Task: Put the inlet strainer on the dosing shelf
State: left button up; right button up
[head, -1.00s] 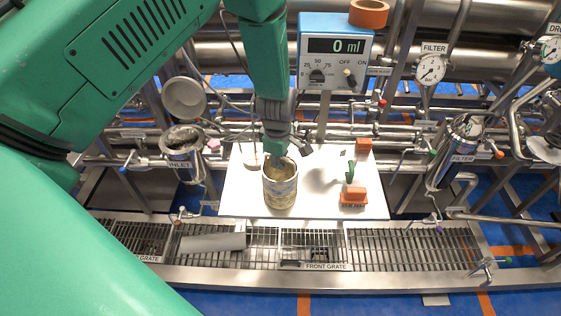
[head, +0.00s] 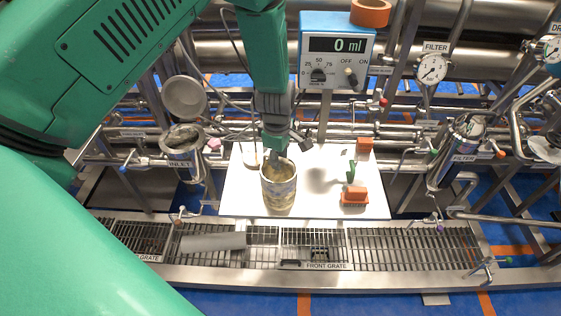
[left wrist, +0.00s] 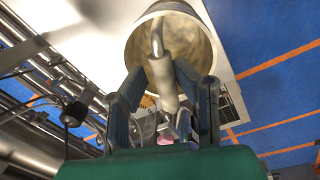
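The inlet strainer (head: 279,190) is a stained, open-topped metal cylinder. It stands upright over the front middle of the white dosing shelf (head: 238,195) and looks to rest on it. My left gripper (head: 277,155) is just above its mouth. In the left wrist view the strainer (left wrist: 208,48) is beyond the fingers, with a bent metal handle (left wrist: 160,70) rising from it. The fingers of my left gripper (left wrist: 159,70) stand on both sides of this handle, spread, with a gap visible on the left. My right gripper is not in view.
The inlet housing (head: 183,160) stands open at left with its round lid (head: 184,97) up. An orange block with a green part (head: 354,192) and a second orange block (head: 364,145) sit on the shelf's right. The dosing box (head: 335,60) reads 0 ml. A front grate (head: 400,250) runs below.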

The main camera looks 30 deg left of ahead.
pick_arm(q)
jog(key=r, duration=0.9)
jog(key=shift+s+a+r, duration=0.2)
jog(key=shift+s+r, duration=0.1)
jog(key=shift+s, duration=0.1)
jog(key=shift+d+r, duration=0.15)
jog(key=shift+r, duration=0.25)
jog(key=s+f+m+y, duration=0.1)
jog(key=s+f+m, duration=1.2)
jog(key=s+f, duration=0.55)
jog(key=s+d+m+h, duration=0.1)
jog(key=s+d+m, duration=0.2)
jog(key=s+m, duration=0.4)
jog(key=s, duration=0.3)
jog(key=shift+s, duration=0.2)
jog(key=shift+r, duration=0.1)
notch_tip(320, 180, down, 10)
jog(key=b, duration=1)
jog(key=shift+w, duration=0.15)
